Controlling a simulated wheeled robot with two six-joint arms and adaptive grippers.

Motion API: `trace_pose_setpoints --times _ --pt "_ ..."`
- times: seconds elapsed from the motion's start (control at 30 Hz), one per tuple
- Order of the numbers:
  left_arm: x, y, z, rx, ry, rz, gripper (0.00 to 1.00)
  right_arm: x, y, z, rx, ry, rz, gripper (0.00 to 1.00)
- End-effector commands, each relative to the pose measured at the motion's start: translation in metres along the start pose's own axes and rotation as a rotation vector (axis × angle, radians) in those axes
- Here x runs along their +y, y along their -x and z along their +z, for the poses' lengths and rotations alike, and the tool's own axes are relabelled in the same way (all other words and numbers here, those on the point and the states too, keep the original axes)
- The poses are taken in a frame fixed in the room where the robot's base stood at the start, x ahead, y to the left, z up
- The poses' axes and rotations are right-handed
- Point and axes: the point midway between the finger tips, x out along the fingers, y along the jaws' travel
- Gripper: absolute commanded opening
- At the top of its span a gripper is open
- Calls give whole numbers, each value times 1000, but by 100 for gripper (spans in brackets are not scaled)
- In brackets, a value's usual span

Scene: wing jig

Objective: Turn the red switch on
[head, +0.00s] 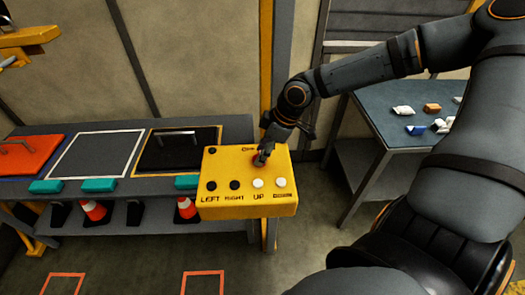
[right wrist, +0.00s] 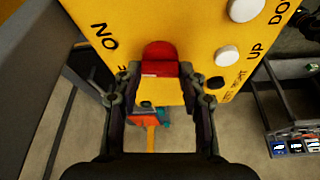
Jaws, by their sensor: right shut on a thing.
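The yellow control box (head: 222,170) stands at the front edge of the workbench in the head view. The red switch (right wrist: 160,58) is on its face and shows in the right wrist view between my fingers. In the head view my right gripper (head: 262,156) covers most of the switch. My right gripper (right wrist: 160,85) is shut on the red switch, a finger on each side. Letters N and O (right wrist: 104,36) are printed beside it. I cannot tell which position the switch is in.
Black and white buttons (head: 258,183) labelled LEFT, RIGHT, UP and DOWN line the box's lower edge. The workbench (head: 120,187) runs left, with teal blocks (head: 102,185) and cones below. A blue-topped table (head: 385,105) with small items stands right.

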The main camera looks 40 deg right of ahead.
Motion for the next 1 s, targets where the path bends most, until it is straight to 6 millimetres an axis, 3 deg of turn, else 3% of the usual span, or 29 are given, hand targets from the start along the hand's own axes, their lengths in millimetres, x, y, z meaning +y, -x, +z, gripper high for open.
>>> trace_pose_setpoints --times 0.37,1.0 --pt "0 -2 0 0 0 0 40 -1 0 0 1 -57 24 10" --pt "4 -32 3 0 1 1 40 -4 -3 0 -1 -460 195 10"
